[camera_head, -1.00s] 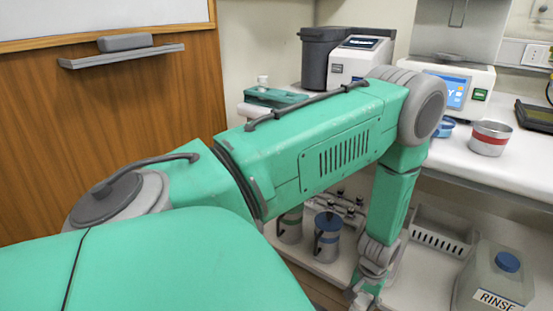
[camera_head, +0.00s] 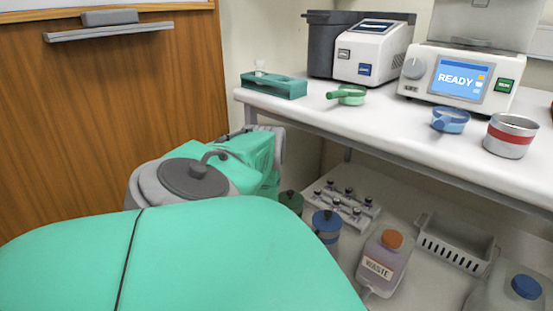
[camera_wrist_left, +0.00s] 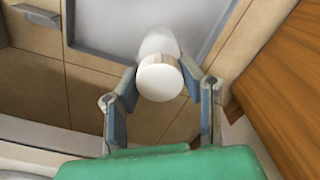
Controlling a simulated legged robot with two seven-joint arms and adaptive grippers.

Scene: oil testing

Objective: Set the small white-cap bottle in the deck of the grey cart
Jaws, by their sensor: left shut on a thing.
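In the left wrist view, the small white-cap bottle (camera_wrist_left: 159,78) sits between the fingertips of my left gripper (camera_wrist_left: 160,84), which is shut on it. Its round cap end faces the camera and its pale body points away from it. Beyond the bottle is a flat grey surface with a raised rim (camera_wrist_left: 92,22), which looks like the deck of the grey cart. The bottle overlaps its near edge in the picture; I cannot tell whether they touch. In the head view my left gripper is hidden behind my arm and the cart does not show. My right gripper is in neither view.
In the head view, a white bench (camera_head: 385,125) holds a green rack (camera_head: 274,86), blue and green clamps, a red-banded tin (camera_head: 510,136) and instruments. The lower shelf holds a waste bottle (camera_head: 385,262) and a white basket (camera_head: 455,245). Brown wood panelling (camera_head: 100,130) stands left.

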